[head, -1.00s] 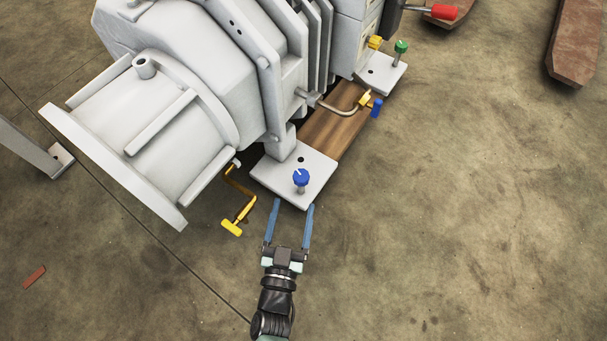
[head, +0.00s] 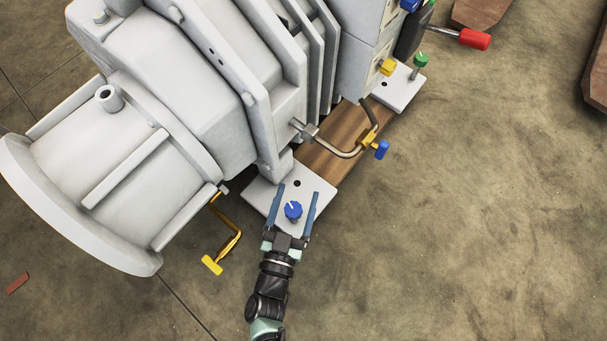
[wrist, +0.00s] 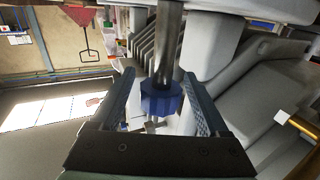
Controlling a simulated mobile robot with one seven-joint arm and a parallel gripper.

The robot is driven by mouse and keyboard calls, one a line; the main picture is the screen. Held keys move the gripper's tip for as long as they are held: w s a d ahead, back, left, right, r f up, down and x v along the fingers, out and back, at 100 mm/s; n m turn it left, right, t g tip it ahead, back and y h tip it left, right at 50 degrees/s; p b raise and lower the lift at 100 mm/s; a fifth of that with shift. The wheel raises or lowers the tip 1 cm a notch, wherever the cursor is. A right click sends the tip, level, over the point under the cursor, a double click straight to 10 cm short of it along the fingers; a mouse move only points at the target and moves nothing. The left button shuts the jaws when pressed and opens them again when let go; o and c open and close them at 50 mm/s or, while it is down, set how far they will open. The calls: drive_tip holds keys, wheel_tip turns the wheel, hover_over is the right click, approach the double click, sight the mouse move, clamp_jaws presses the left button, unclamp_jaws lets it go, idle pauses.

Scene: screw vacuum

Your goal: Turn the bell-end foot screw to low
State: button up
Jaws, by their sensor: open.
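The bell-end foot screw is a blue knob (head: 293,209) on a metal shaft, standing on the pale foot plate (head: 262,196) near the machine's bell-shaped end. A small white mark shows on its top. My gripper (head: 298,190) is open, with one blue finger on each side of the knob. In the wrist view the blue knob (wrist: 160,98) and its shaft (wrist: 168,40) lie between the fingers of my gripper (wrist: 160,75), with gaps seen at both sides. I cannot tell what the mark's direction means.
The grey machine (head: 190,90) fills the upper left. A yellow-handled crank (head: 212,265) hangs left of the plate. A bent pipe with a blue-handled valve (head: 381,150) lies up and right. A green-knobbed screw (head: 420,60) stands on the far plate.

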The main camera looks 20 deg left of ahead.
drive_tip(key=shift+w, duration=0.45)
clamp_jaws()
